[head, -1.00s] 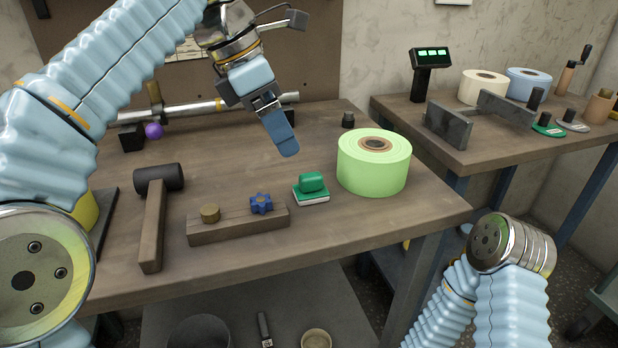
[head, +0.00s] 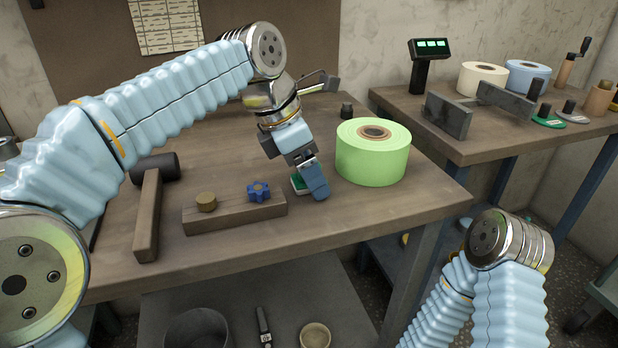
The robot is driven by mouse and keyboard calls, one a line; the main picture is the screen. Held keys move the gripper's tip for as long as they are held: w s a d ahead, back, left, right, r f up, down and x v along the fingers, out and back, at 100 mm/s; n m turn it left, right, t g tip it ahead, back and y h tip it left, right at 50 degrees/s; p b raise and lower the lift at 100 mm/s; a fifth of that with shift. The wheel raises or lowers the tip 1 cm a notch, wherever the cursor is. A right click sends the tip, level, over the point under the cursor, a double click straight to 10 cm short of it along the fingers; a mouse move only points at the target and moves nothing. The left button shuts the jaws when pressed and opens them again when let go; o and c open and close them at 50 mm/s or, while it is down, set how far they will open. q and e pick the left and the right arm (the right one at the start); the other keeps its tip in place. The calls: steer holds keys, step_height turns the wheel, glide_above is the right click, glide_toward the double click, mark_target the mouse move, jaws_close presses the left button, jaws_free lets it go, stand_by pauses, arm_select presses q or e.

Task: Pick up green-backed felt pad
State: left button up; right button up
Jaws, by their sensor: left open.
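The green-backed felt pad (head: 298,185) lies on the wooden table, a green block with a white felt edge below. My left gripper (head: 314,182) is right at it, pointing down, and its blue finger covers most of the pad. The gripper is open; whether its fingers touch the pad I cannot tell. My right arm shows at the lower right, but its gripper is out of view.
A light green roll (head: 373,152) stands just right of the pad. A wooden block (head: 235,213) with a brass knob and a blue knob (head: 258,191) lies to the left, beside a dark-headed mallet (head: 147,215). The table's front edge is close.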

arm_select(q)
steer(key=c, duration=1.1)
steer(key=shift+c, duration=0.2)
steer(key=shift+r, duration=0.55)
steer(key=s+d+r+p, duration=0.1)
steer(key=s+d+r, duration=0.4)
steer(key=s+r, duration=0.7)
steer(key=shift+s, duration=0.55)
